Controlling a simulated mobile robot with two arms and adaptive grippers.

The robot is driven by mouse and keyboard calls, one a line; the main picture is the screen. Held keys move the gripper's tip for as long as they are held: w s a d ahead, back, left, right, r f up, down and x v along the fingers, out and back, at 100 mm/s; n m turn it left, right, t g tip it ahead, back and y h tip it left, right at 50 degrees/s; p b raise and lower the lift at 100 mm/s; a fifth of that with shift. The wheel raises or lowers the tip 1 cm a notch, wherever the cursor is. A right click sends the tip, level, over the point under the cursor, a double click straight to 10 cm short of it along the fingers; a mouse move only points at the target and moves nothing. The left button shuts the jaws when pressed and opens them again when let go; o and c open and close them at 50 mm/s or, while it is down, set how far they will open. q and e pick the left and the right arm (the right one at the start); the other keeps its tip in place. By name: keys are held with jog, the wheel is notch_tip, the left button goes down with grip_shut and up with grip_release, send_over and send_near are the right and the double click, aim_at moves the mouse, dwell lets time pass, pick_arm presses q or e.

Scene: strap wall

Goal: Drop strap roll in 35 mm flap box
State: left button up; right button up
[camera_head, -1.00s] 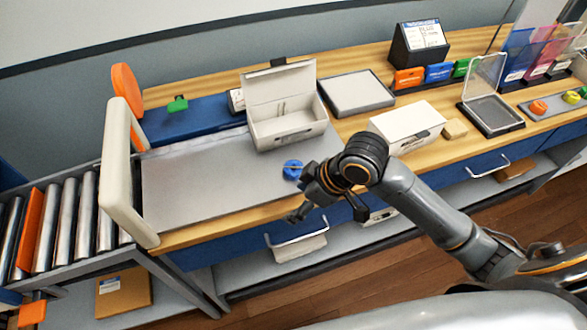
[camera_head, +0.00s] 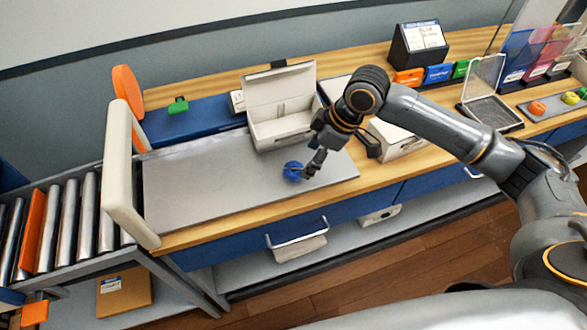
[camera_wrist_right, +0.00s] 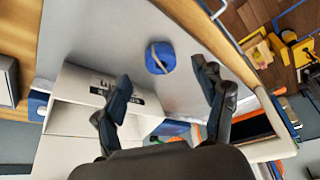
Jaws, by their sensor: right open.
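The blue strap roll (camera_head: 292,171) lies on the grey mat near the bench's front edge. It also shows in the right wrist view (camera_wrist_right: 160,57), with a pale strip across it. An open white flap box (camera_head: 283,130) with its lid raised stands behind it; its label is too small to read. In the right wrist view the box (camera_wrist_right: 80,120) is at lower left. My right gripper (camera_head: 340,156) is open and empty above the mat, close to the roll on its right. In the wrist view its fingertips (camera_wrist_right: 161,76) are either side of the roll's lower edge.
A closed white box (camera_head: 402,146) stands right of my gripper. A clear-lidded black box (camera_head: 490,112) is farther right. A beige post (camera_head: 118,170) and rollers (camera_head: 70,215) bound the left. The mat's left part (camera_head: 200,185) is clear.

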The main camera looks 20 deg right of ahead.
aim_at(297, 169)
jog(key=shift+w+a+f, duration=0.1)
jog(key=shift+a+f, duration=0.15)
jog(key=shift+f, duration=0.3)
jog(key=shift+w+a+f+p, duration=0.15)
jog(key=shift+a+f+p, duration=0.05)
jog(key=shift+f+p, duration=0.1)
jog(key=x, duration=0.2)
jog(key=p+x, duration=0.1)
jog(key=shift+w+a+f, duration=0.15)
jog(key=shift+w+a, duration=0.15)
jog(key=shift+w, duration=0.05)
jog(key=shift+a+f, duration=0.1)
jog(key=shift+f, duration=0.3)
jog(key=shift+c, duration=0.2)
jog(key=c, duration=1.2)
jog(key=shift+r, duration=0.1)
